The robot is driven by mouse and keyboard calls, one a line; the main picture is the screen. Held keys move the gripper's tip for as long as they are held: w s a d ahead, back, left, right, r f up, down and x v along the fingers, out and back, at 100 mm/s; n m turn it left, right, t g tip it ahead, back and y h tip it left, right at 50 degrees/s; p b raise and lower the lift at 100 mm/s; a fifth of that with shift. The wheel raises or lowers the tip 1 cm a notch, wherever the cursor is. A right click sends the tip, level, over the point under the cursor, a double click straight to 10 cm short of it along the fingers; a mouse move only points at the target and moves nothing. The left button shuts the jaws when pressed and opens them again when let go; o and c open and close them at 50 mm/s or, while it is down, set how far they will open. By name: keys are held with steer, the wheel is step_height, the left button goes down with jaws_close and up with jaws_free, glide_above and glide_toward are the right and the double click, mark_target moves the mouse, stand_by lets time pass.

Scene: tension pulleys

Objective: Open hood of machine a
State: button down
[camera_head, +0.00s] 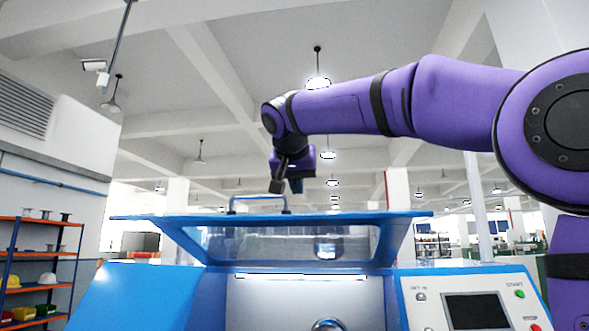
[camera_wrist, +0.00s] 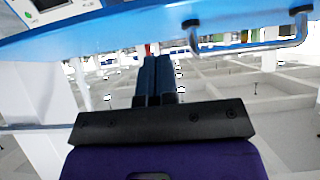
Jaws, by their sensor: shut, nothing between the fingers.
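Machine a (camera_head: 140,295) is a blue and white cabinet with a control panel at its right. Its hood (camera_head: 400,222), blue-rimmed with a clear window, stands raised, and the white interior shows below it. A metal bar handle (camera_head: 258,199) is on the hood's upper edge. My gripper (camera_head: 287,186) is at the handle's right end in the head view, pointing down. In the wrist view its fingers (camera_wrist: 157,66) are together and empty, to the left of the handle (camera_wrist: 250,47) and apart from it. The hood's blue edge (camera_wrist: 120,32) crosses the top there.
The control panel (camera_head: 476,308) has a dark screen and buttons. An orange shelf rack (camera_head: 45,252) with helmets and bins stands at the far left. Open air surrounds my arm above the hood.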

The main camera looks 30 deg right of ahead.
steer(key=shift+w+d+f, duration=0.15)
steer(key=shift+w+f, duration=0.05)
steer(key=shift+f, duration=0.55)
steer(key=shift+w+d+f, duration=0.1)
steer(key=shift+w+f, duration=0.05)
steer(key=shift+f, duration=0.55)
steer(key=shift+w+d+f, duration=0.15)
steer(key=shift+w+f, duration=0.05)
steer(key=shift+f, duration=0.55)
step_height(320, 180, down, 12)
steer(key=s+a, duration=0.1)
steer(key=s, duration=0.1)
steer(key=shift+a+r, duration=0.15)
steer(key=shift+r, duration=0.05)
